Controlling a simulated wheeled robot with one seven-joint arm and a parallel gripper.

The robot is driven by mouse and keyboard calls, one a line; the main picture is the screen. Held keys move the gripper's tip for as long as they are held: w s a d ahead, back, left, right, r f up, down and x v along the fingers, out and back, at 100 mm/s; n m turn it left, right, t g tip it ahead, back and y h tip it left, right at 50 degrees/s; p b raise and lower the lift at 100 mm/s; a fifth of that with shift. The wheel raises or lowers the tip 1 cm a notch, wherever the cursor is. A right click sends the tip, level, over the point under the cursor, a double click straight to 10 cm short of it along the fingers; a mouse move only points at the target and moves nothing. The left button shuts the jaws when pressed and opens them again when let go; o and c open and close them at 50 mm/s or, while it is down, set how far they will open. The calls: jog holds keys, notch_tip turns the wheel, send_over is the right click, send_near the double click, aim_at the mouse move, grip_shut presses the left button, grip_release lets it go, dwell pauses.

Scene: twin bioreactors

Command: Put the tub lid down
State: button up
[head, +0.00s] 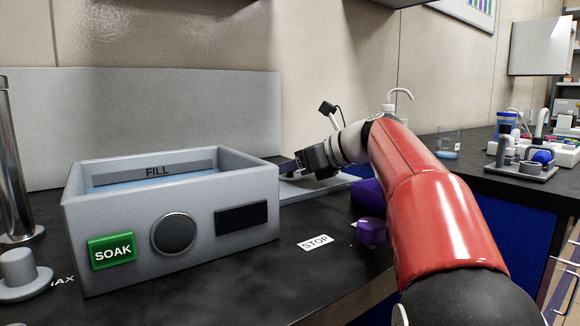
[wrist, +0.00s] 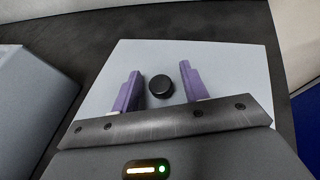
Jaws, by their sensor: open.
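The tub lid is a flat light-grey plate (wrist: 220,70) with a round black knob (wrist: 161,86). In the wrist view it lies on the dark bench beside the tub, whose grey side (wrist: 30,105) shows at the left. In the head view the lid (head: 310,187) shows just right of the tub (head: 170,225), partly hidden by my gripper (head: 289,166). The tub is open on top, with blue liquid inside. My gripper's purple fingers (wrist: 160,72) are open, one on each side of the knob, with a gap on both sides.
A purple box (head: 367,192) and a small purple block (head: 371,232) sit near my arm, by a STOP label (head: 315,242). A metal column (head: 12,170) stands left of the tub. A beaker (head: 448,145) and lab gear (head: 525,160) are at the right.

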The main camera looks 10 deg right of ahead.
jog(key=shift+r, duration=0.15)
jog(key=p+v, duration=0.2)
jog(key=v, duration=0.9)
jog(key=shift+s+d, duration=0.15)
jog(key=shift+d, duration=0.05)
jog(key=shift+s+d, duration=0.2)
jog(key=shift+s, duration=0.05)
